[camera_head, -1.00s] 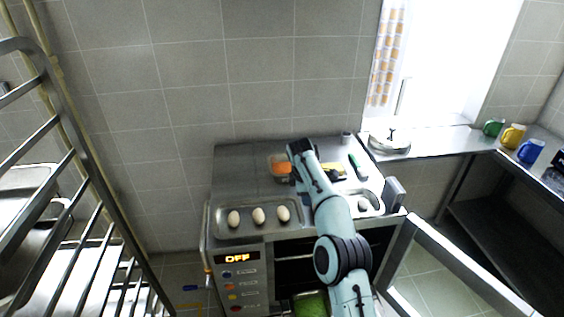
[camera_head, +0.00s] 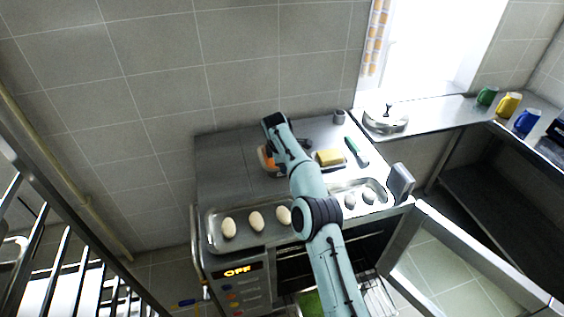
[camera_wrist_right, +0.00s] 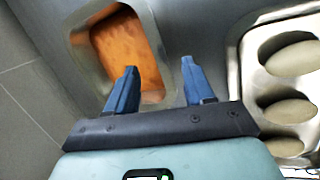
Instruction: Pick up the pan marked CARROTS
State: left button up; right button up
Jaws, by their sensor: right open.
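A small metal pan with orange contents sits at the back of the steel worktop in the head view (camera_head: 265,168), partly hidden behind my right arm. Its rim also shows in the right wrist view (camera_wrist_right: 83,42). No CARROTS marking is readable on it. My right gripper (camera_wrist_right: 158,70) is open and empty, with two blue fingers apart. In the wrist view the fingertips overlap the pan's near right part; I cannot tell whether they touch it. In the head view the fingers are hidden by the arm. My left gripper is not in view.
A tray (camera_head: 216,240) of white eggs lies at the front. A lidded pot (camera_head: 386,121) stands further right. The back left worktop is clear.

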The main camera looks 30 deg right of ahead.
jog(key=shift+x, duration=0.8)
jog(key=shift+a+x, duration=0.15)
jog(key=shift+x, duration=1.15)
jog(key=shift+a+x, duration=0.2)
jog(key=shift+x, duration=1.15)
jog(key=shift+f, duration=0.1)
grip_shut()
